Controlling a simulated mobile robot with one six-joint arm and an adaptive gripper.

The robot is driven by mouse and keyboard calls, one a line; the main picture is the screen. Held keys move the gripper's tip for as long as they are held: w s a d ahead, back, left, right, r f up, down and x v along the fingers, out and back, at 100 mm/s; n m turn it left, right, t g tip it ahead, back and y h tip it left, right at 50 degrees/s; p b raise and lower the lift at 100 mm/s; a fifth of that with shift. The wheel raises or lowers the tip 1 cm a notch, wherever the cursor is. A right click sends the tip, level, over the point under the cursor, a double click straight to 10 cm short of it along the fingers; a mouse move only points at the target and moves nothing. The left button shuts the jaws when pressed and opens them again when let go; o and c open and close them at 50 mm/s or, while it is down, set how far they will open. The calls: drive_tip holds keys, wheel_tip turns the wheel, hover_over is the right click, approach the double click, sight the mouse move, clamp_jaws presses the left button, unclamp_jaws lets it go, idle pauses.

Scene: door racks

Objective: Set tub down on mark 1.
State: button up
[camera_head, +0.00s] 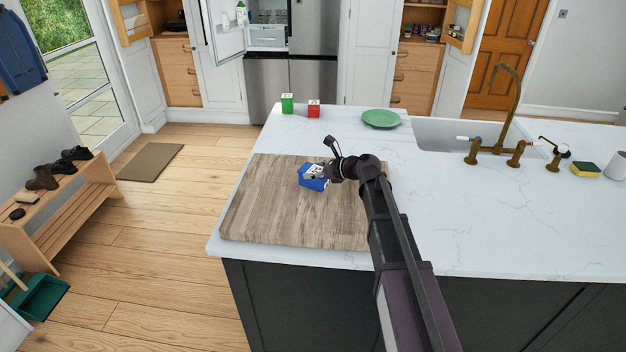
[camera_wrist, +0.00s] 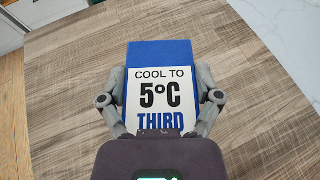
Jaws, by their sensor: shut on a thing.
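A blue box (camera_head: 312,182) is at the wooden board on the island; I see nothing else that could be the held tub. In the wrist view the blue box (camera_wrist: 160,52) shows a white label reading "COOL TO 5°C THIRD". My gripper (camera_head: 322,173) is shut on the box; in the wrist view its grey fingers (camera_wrist: 162,88) press on the left and right sides. I cannot tell whether the box touches the board or hangs just above it. No mark with a number 1 is readable in either view.
The wooden board (camera_head: 262,215) is otherwise bare. A sink (camera_head: 440,135) with a brass tap (camera_head: 507,110) lies to the right.

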drive_tip(key=shift+f+b, duration=0.75)
drive_tip(key=shift+f, duration=0.35)
drive_tip(key=shift+f, duration=0.1)
drive_tip(key=o, duration=1.1)
drive_tip(key=shift+r, duration=0.2)
drive_tip(key=p+v, duration=0.4)
drive_tip(key=v, duration=0.8)
drive_tip(key=shift+p, duration=0.35)
